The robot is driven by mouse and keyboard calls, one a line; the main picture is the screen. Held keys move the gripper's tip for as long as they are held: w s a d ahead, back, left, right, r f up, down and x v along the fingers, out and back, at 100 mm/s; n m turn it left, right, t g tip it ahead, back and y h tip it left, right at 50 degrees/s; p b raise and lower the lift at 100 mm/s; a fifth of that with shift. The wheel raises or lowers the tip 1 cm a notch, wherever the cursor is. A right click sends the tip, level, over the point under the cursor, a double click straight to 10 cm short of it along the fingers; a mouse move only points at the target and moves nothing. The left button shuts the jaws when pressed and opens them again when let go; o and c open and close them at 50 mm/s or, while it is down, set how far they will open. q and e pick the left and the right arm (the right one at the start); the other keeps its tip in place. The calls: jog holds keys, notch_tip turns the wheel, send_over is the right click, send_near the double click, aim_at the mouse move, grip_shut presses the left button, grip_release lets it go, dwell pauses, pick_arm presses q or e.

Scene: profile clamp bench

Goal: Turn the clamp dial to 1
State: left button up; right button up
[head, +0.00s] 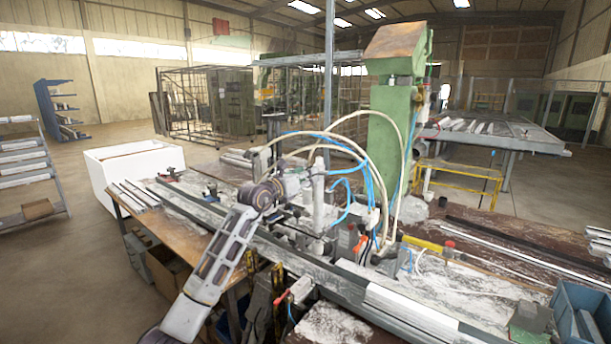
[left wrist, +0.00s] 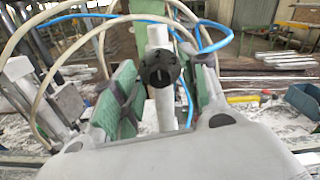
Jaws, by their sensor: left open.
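The clamp dial (left wrist: 160,68) is a dark round knob on a white upright post (left wrist: 159,103), in the middle of the left wrist view. My left gripper (left wrist: 164,72) is open, with one green-padded finger on each side of the dial and post. I see gaps between the pads and the dial, and nothing is gripped. In the head view my left gripper (head: 296,182) is beside the white post (head: 318,200), and I cannot make out the dial there. My right gripper is not in view.
Blue and pale hoses (head: 345,150) loop over the clamp area, close to my left gripper. A green machine column (head: 385,130) rises behind. Long metal profiles (head: 400,310) run along the bench. A blue bin (head: 580,305) stands at the right.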

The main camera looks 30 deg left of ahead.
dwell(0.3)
pick_arm(q)
grip_shut()
jog(key=shift+n, duration=0.4)
jog(key=n, duration=1.1)
dwell(0.5)
grip_release()
